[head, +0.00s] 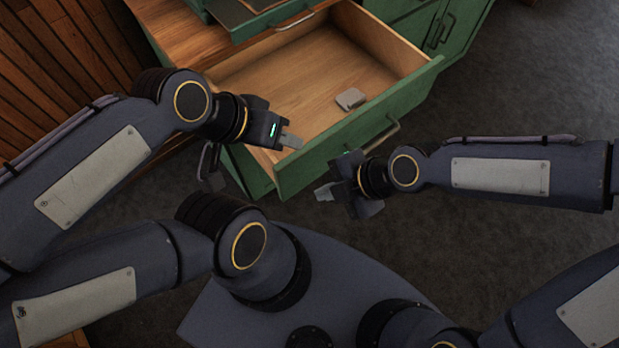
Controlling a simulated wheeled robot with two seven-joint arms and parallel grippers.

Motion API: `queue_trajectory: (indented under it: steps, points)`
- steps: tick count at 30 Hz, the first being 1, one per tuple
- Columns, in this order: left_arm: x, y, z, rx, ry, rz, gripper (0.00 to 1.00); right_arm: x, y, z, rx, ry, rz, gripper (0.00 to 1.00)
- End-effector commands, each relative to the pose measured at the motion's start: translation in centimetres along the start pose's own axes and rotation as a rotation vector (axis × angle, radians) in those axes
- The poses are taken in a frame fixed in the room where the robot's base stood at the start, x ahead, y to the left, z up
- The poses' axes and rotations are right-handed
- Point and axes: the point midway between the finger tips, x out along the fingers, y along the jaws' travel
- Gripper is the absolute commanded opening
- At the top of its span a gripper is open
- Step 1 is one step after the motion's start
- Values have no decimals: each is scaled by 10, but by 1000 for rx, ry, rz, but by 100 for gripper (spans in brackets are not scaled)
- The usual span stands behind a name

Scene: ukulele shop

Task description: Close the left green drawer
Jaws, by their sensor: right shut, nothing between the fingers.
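The left green drawer (345,143) is pulled far out of the cabinet. Its wooden interior shows, and its front has a metal handle (382,135). My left gripper (291,141) appears over the near left part of the drawer, by the inner side of its front. I cannot tell whether it touches the drawer, or whether its fingers are apart. My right gripper (324,192) is shut and empty, outside the drawer, in front of the green front and below the handle in the picture. A gap to the front seems to show.
A small grey object (350,99) lies in the drawer. A green cabinet section with a handle (440,30) is closed at the upper right. Slatted wood wall stands left; grey floor (540,80) is clear at right.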

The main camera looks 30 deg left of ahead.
Motion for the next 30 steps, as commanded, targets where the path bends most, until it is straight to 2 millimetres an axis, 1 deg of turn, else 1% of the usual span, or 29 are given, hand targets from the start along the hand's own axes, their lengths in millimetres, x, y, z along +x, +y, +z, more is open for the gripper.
queue_trajectory:
  steps: [1, 2, 3, 6, 9, 13, 26, 30]
  points:
    - [3, -1, 2, 0, 0, 0, 36, 13, -2, -1, -3, 3, -5, 0]
    - [4, -2, 2, 0, 0, 0, 36, 19, -2, 0, -3, 2, -6, 0]
    - [3, -1, 1, 0, 0, 0, 36, 22, 3, -1, -3, 0, -2, 0]
    - [0, 0, 0, 0, 0, 0, 36, 27, 19, -1, -1, 0, 0, 0]
    - [-1, 1, -1, 0, 0, 0, 36, 32, 28, -1, -1, 0, -1, 0]
    - [-2, 1, -1, 0, 0, 0, 36, 35, 34, 0, 0, 0, 0, 0]
    - [-1, 1, -1, 0, 0, 0, 36, 36, 36, 0, 1, 0, 1, 0]
    - [2, -1, 1, 0, 0, 0, 36, 39, 40, 1, 0, 0, 2, 0]
